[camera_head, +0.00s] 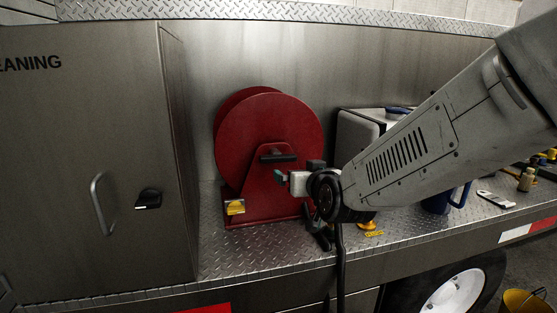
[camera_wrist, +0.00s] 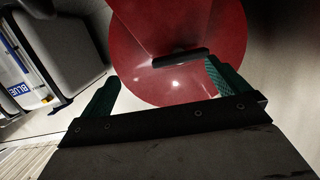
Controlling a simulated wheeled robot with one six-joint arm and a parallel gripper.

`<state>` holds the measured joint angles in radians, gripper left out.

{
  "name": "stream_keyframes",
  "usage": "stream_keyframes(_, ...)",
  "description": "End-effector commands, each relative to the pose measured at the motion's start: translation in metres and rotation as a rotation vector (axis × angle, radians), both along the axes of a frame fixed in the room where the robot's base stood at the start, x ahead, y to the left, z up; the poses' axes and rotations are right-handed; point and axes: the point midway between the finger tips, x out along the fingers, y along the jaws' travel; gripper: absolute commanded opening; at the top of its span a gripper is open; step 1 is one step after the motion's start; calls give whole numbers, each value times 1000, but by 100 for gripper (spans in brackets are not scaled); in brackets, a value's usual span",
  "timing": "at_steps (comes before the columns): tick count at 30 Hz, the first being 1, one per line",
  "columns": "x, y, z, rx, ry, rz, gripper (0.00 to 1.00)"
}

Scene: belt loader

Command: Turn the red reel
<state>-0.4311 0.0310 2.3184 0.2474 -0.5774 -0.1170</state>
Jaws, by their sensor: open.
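The red reel (camera_head: 285,118) stands upright on the metal deck against the back wall, with a red triangular bracket in front of its disc. A dark handle (camera_head: 279,158) sticks out near its middle. In the wrist view the red reel (camera_wrist: 150,70) fills the upper middle, and the handle (camera_wrist: 181,58) lies across it. My gripper (camera_head: 282,180) is in front of the reel, just below the handle. In the wrist view my gripper (camera_wrist: 160,85) has its green fingers wide apart, with nothing between them. The handle lies beyond the fingertips, nearer the right finger.
A grey cabinet (camera_head: 95,170) with a handle stands left of the reel. A yellow-topped item (camera_head: 235,208) sits at the reel's left foot. A grey case (camera_head: 357,138) is to the right, partly behind my arm. A blue mug (camera_head: 437,204) and small tools lie further right.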

Motion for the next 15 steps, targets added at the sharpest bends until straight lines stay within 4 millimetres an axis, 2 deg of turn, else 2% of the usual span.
stream_keyframes(1, 7, 14, -3, 10, -49, 3, 100)
stream_keyframes(4, 14, 31, -1, 29, -137, -2, 100)
stream_keyframes(11, 27, 43, 2, 46, -210, -12, 100)
stream_keyframes(15, 48, 48, 1, 46, -210, -13, 100)
